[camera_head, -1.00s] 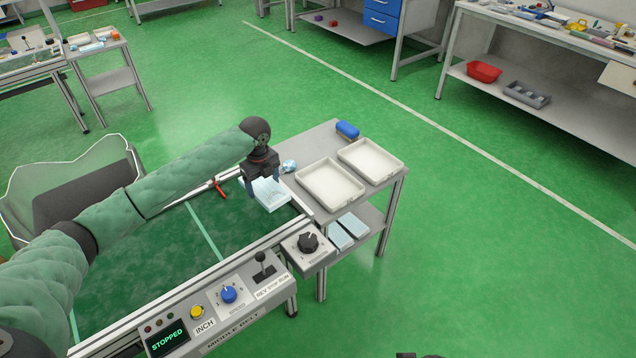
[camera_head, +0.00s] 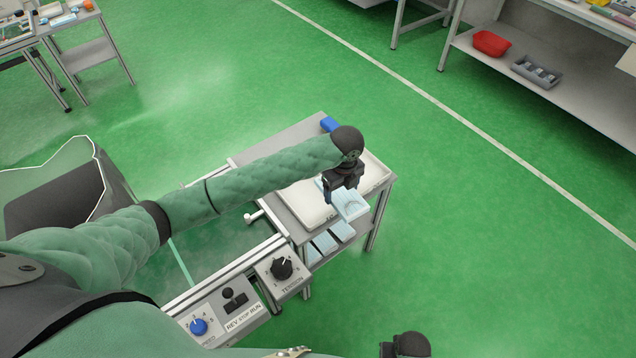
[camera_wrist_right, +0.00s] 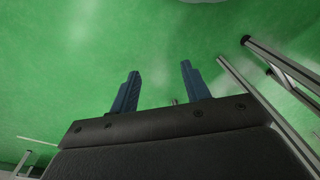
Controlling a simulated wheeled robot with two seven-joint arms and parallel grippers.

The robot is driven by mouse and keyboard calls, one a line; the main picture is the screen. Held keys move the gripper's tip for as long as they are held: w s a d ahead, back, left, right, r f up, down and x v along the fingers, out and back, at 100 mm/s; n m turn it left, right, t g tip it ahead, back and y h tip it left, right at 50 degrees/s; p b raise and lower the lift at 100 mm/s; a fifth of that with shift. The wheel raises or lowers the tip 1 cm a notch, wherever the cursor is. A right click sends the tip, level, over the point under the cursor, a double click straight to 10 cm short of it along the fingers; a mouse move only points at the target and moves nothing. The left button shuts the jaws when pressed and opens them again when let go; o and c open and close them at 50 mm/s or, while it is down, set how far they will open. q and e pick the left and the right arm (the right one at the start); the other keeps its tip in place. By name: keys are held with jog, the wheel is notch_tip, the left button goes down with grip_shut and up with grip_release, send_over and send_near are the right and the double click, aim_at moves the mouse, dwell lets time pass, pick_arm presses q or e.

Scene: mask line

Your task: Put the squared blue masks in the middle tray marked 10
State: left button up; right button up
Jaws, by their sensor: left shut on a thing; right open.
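My left gripper (camera_head: 341,195) is shut on a light blue mask (camera_head: 351,207), over the front part of the two white trays on the table. The left white tray (camera_head: 298,200) is partly hidden by my arm, and its front marking is only partly readable. The right white tray (camera_head: 378,171) is partly behind my gripper. I cannot tell whether the mask touches either tray. My right gripper (camera_wrist_right: 160,90) is open, with nothing between its blue fingers in the right wrist view.
Several light blue packs (camera_head: 325,242) lie on the shelf under the trays. The tension knob box (camera_head: 282,272) and belt controls (camera_head: 235,302) stand in front. Green floor is clear to the right.

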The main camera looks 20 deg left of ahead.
pick_arm(q)
jog(key=shift+w+a, duration=0.1)
jog(key=shift+w, duration=0.15)
jog(key=shift+n, duration=0.4)
jog(key=shift+s+a, duration=0.1)
jog(key=shift+a, duration=0.1)
jog(key=p, duration=0.4)
send_over(309, 197)
notch_tip(309, 197, down, 7)
jog(key=shift+s+d+r, duration=0.1)
jog(key=shift+d+r, duration=0.05)
jog(key=shift+r, duration=0.05)
jog(key=shift+f, duration=0.35)
jog(key=shift+f+p, duration=0.75)
jog(key=shift+f, duration=1)
pick_arm(e)
jog(key=s+d+f, duration=0.1)
jog(key=f, duration=0.6)
jog(key=s+d+f+t, duration=0.1)
jog(key=d+f, duration=0.1)
jog(key=f, duration=0.6)
jog(key=shift+s+d, duration=0.25)
jog(key=shift+s, duration=0.1)
jog(key=shift+f, duration=0.1)
pick_arm(q)
jog(key=o, duration=0.9)
jog(key=shift+f, duration=0.1)
jog(key=shift+o, duration=0.3)
pick_arm(e)
jog(key=shift+s, duration=0.1)
